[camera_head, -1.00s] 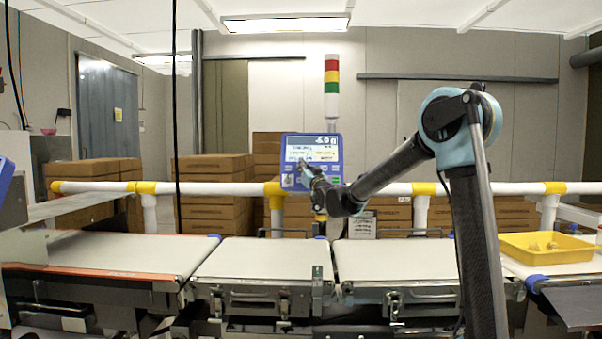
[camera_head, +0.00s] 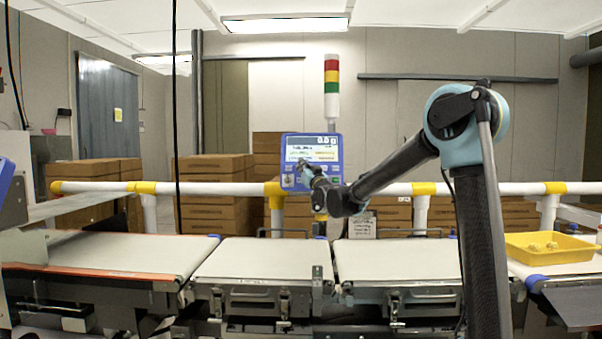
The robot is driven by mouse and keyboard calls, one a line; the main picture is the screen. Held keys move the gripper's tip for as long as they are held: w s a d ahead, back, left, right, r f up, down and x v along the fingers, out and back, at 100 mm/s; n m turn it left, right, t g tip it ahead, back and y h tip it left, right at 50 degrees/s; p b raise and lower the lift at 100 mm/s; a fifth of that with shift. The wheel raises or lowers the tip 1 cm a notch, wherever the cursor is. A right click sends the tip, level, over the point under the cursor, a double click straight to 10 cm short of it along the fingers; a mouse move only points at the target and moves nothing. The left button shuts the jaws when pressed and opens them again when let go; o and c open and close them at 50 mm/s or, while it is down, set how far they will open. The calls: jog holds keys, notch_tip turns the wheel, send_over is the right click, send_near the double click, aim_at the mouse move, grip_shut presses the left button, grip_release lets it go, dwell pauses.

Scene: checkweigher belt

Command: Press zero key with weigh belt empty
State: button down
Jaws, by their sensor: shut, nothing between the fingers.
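The blue checkweigher display panel (camera_head: 329,147) stands behind the belts, with a bright screen and keys below it. Its top readout shows what looks like 0.0 g. The zero key cannot be told apart at this size. My gripper (camera_head: 303,166) is shut and empty, with its tips in front of the lower left part of the panel. Whether it touches a key cannot be told. The middle weigh belt (camera_head: 265,260) is bare.
The left belt (camera_head: 110,252) and right belt (camera_head: 395,260) are also bare. A yellow tray (camera_head: 515,247) with a few small pale items sits at the right. A white rail with yellow joints (camera_head: 240,189) runs behind the belts. A signal tower (camera_head: 332,85) rises behind the panel.

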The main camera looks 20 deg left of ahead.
jog(key=shift+s+d+r, duration=0.2)
jog(key=shift+s+r, duration=0.05)
jog(key=shift+s, duration=0.55)
jog(key=shift+s+d+r, duration=0.2)
jog(key=shift+s, duration=0.55)
jog(key=shift+s+d+r, duration=0.2)
jog(key=shift+s+r, duration=0.05)
jog(key=shift+s, duration=0.55)
